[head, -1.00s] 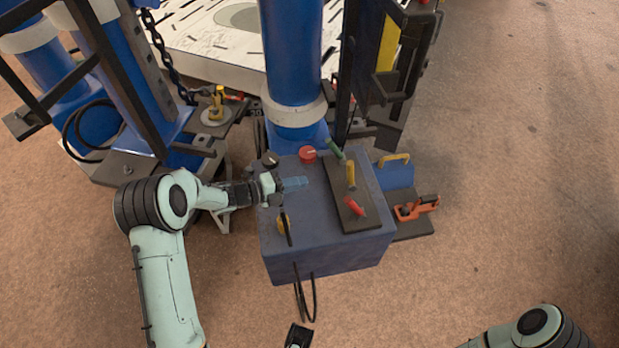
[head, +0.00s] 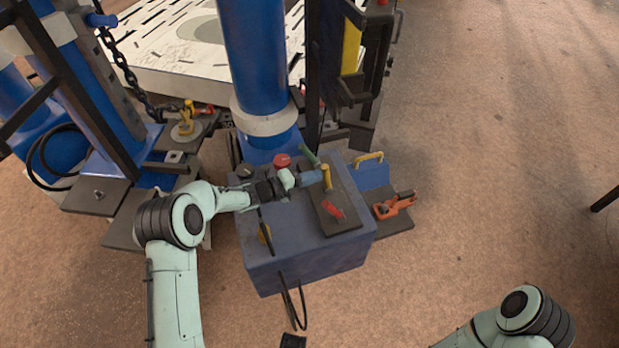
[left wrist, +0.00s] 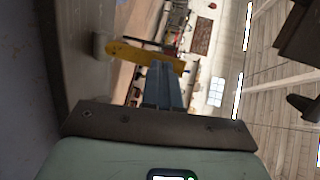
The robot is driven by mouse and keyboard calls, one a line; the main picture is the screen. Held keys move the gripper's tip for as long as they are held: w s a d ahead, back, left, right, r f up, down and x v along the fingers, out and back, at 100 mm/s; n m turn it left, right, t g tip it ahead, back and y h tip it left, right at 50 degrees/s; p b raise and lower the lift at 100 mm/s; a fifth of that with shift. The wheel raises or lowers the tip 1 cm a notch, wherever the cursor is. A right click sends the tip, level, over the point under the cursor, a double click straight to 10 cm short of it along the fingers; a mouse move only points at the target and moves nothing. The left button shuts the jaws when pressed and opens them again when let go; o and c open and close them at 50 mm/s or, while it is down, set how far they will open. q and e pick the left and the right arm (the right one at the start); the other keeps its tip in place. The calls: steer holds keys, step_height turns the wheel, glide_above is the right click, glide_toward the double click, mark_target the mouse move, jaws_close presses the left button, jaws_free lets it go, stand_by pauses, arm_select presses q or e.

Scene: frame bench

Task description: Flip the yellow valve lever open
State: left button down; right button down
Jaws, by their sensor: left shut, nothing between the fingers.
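The yellow valve lever (head: 326,176) stands on a dark plate on top of the blue cabinet, between a green lever (head: 310,155) and a red lever (head: 333,212). In the left wrist view the yellow lever (left wrist: 140,52) runs across just beyond my fingertips, from a grey pivot at its left end. My left gripper (head: 313,177) is shut and empty, its blue fingers (left wrist: 163,85) pointing at the lever. The tips are at the lever or very close; I cannot tell whether they touch. My right gripper is out of view; only part of that arm shows.
The blue cabinet (head: 305,262) also carries a red button (head: 282,160) and a black knob (head: 245,172). A blue column (head: 255,70) rises behind it. An orange tool (head: 396,204) and a yellow handle (head: 369,156) lie to the right. Open floor extends farther right.

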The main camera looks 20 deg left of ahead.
mark_target(324, 170)
arm_select(q)
steer(key=shift+d+r, duration=0.1)
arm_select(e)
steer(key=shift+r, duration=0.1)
